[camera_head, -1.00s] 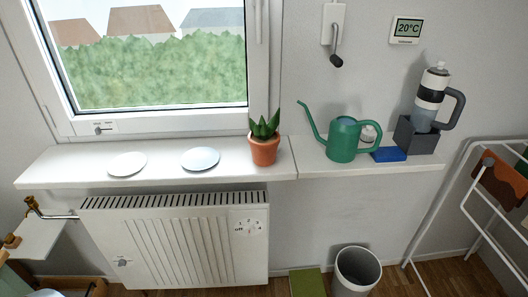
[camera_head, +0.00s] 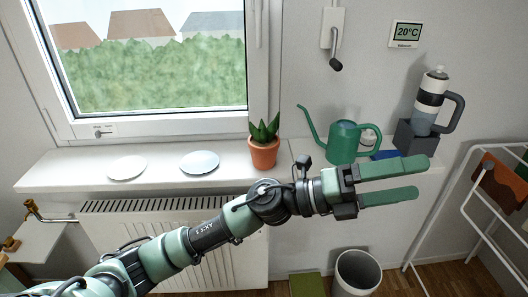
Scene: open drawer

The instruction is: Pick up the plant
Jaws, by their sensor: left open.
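The plant (camera_head: 264,141) is a small green succulent in a terracotta pot. It stands upright on the white window sill, left of the green watering can. My left gripper (camera_head: 410,181) is open and empty, with two green fingers pointing right. It is in front of the sill, to the right of the plant and apart from it. In the picture it overlaps the sill's right part and hides some of the blue item there. My right gripper is not in view.
A radiator (camera_head: 150,225) is below, a bin (camera_head: 357,272) on the floor, and a white drying rack (camera_head: 455,215) at right.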

